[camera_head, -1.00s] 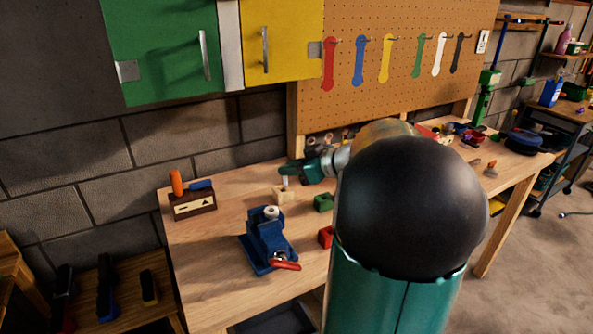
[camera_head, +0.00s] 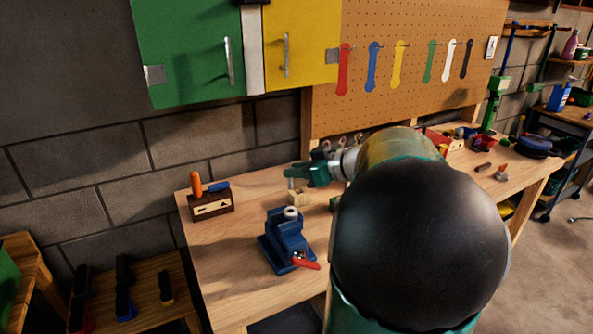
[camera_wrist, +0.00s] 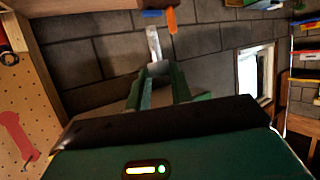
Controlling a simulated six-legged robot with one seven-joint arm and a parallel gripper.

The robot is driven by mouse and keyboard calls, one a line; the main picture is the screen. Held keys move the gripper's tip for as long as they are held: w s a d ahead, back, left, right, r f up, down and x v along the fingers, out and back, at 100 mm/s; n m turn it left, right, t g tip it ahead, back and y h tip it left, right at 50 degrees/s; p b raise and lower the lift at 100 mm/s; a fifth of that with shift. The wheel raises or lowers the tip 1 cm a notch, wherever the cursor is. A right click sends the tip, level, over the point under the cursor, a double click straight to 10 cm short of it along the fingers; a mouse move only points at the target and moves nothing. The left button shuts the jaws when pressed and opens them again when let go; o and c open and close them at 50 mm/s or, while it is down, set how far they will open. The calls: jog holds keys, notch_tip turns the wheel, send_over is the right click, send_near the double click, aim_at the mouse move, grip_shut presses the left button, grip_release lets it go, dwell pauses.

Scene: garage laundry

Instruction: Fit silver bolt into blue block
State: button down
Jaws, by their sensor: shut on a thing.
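My gripper (camera_head: 293,171) is at the left end of my arm, above the back of the workbench. In the wrist view its green fingers (camera_wrist: 158,88) are closed on the silver bolt (camera_wrist: 154,47), which sticks out beyond them. In the head view the bolt (camera_head: 291,184) hangs about upright by a small tan block (camera_head: 298,198); I cannot tell whether they touch. I cannot make out a separate blue block; my arm covers much of the bench. A blue vise (camera_head: 284,243) with a pale round top and red handle stands in front.
A dark box (camera_head: 211,206) with an orange and a blue item stands at the bench's left end. A green block (camera_head: 334,203) shows partly beside my arm. The pegboard (camera_head: 400,85) rises behind. The bench's front left is bare.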

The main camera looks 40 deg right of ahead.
jog(key=shift+f, duration=4.4)
jog(key=shift+f, duration=0.5)
jog(key=shift+f, duration=0.35)
jog(key=shift+f, duration=0.15)
jog(key=c, duration=1.1)
grip_release()
jog(key=shift+c, duration=0.2)
jog(key=shift+s, duration=0.1)
